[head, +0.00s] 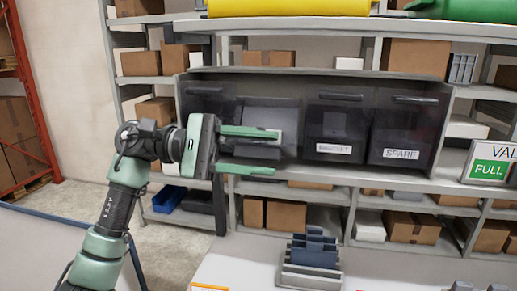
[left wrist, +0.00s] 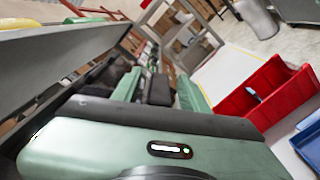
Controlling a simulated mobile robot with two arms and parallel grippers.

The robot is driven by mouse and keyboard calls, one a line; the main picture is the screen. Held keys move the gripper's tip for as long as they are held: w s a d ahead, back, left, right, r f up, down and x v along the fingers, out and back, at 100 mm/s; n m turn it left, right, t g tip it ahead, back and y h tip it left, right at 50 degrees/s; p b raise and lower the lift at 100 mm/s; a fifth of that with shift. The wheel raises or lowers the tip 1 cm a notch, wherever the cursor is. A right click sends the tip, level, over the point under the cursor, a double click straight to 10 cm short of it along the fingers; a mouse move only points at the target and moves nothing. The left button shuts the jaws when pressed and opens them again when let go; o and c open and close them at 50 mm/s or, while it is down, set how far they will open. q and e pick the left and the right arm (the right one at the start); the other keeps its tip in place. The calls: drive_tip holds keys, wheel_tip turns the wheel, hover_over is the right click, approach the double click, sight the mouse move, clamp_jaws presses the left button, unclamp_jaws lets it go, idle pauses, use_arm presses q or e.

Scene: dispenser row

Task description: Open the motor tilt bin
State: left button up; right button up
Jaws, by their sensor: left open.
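A row of dark, see-through tilt bins stands in a grey frame (head: 300,73) on the shelf in the head view. The right-hand bin (head: 405,125) is labelled SPARE, and the bin (head: 336,128) to its left has a label too small to read. The second bin from the left (head: 270,112) looks paler and tilted outward at its top. My left gripper (head: 276,152) is in front of that bin, its green fingers apart, one above the other. Its fingers also show in the left wrist view (left wrist: 160,80), with a dark block between them. I cannot tell which bin is motor or whether the fingers touch it.
A sign (head: 490,168) reading FULL stands at the right. A dark blue-grey holder (head: 312,255) stands on the pale table below the bins. Cardboard boxes fill the shelves behind.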

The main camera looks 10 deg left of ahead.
use_arm(q)
drive_tip(key=shift+w, duration=0.1)
clamp_jaws()
drive_tip(key=shift+f, duration=0.1)
drive_tip(key=shift+d+f, duration=0.1)
drive_tip(key=shift+f, duration=0.1)
idle(1.0)
